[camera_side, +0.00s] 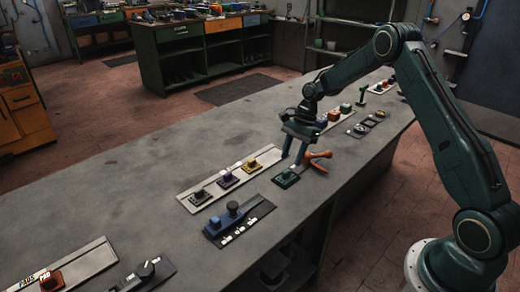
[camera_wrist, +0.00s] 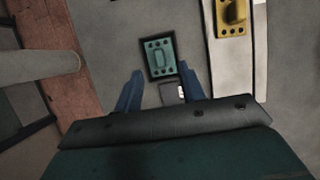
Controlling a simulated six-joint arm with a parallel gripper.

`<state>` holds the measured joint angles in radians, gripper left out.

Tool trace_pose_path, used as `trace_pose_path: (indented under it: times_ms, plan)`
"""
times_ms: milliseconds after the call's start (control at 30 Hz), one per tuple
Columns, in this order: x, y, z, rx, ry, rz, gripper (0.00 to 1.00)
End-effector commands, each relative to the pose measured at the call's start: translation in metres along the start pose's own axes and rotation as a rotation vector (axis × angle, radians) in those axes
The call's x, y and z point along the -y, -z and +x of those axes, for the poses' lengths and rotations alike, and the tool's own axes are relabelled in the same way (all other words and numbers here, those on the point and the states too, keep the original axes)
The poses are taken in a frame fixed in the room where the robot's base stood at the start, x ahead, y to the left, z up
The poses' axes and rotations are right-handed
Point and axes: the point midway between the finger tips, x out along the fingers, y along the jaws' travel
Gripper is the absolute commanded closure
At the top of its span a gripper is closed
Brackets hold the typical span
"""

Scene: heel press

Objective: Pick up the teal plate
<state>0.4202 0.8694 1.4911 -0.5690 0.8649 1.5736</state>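My gripper (camera_side: 293,158) is above the bench near the plate, fingers pointing down. The plate shows just beyond the fingertips, apparently untouched.
A pale strip (camera_side: 210,198) beside the plate carries dark, purple and yellow (camera_wrist: 232,14) plates. An orange forked piece (camera_side: 318,161) stands close to the gripper's right. A dark panel with knobs (camera_side: 238,222) lies in front.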

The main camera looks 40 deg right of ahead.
Motion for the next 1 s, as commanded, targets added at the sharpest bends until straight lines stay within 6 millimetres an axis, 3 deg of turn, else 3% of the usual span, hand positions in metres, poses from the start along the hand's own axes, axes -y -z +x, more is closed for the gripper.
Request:
trace_pose_path:
  times_ms: [500,1000]
  plan:
    - [-0.001,-0.001,0.048,-0.001,-0.003,-0.001,0.6]
    - [-0.001,0.0,0.05,-0.002,-0.001,-0.001,0.6]
